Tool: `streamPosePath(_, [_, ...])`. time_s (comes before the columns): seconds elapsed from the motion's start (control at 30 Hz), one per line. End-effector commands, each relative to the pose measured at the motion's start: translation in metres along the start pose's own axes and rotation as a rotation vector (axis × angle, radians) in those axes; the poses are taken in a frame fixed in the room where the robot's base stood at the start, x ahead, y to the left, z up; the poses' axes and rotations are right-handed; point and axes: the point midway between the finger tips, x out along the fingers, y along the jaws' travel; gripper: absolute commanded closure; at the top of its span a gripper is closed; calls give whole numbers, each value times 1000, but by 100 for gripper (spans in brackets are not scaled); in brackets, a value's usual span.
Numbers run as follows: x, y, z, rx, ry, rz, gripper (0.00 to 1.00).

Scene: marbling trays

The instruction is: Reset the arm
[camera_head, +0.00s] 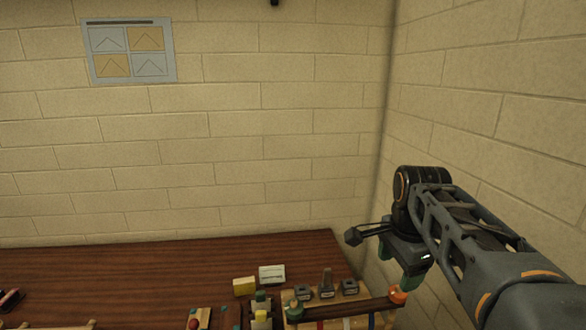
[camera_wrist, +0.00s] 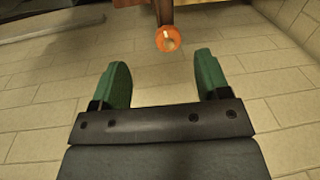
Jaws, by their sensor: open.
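My gripper (camera_wrist: 162,82) is open and empty in the wrist view, its two green fingers spread apart with the tiled floor behind them. In the head view my gripper (camera_head: 412,278) hangs at the right, beside the right end of the table. An orange round end (camera_wrist: 169,39) of a dark wooden bar lies beyond the fingertips in the wrist view, apart from them. The same orange end (camera_head: 398,295) shows in the head view close to my gripper.
A brown wooden table (camera_head: 150,265) runs along the back wall. At its front right are a yellow block (camera_head: 244,286), a white card (camera_head: 272,274), several dark stamp-like pieces (camera_head: 327,285) and a red ball (camera_head: 194,322). The right wall is near my arm. The table's back middle is clear.

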Motion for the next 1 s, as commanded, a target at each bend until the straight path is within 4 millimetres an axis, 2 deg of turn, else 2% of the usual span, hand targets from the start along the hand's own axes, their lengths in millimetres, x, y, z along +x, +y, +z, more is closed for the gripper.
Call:
streamPosePath(0.03, [11, 10, 11, -152, 9, -26, 31])
streamPosePath(0.2, [50, 36, 38, -661, 66, -109, 31])
streamPosePath(0.3, [70, 50, 50, -910, 107, -142, 31])
streamPosePath(0.43, [91, 65, 61, -1153, 155, -169, 31])
streamPosePath(0.63, [107, 76, 68, -1336, 198, -185, 31])
streamPosePath(1.0, [109, 77, 68, -1360, 203, -186, 31])
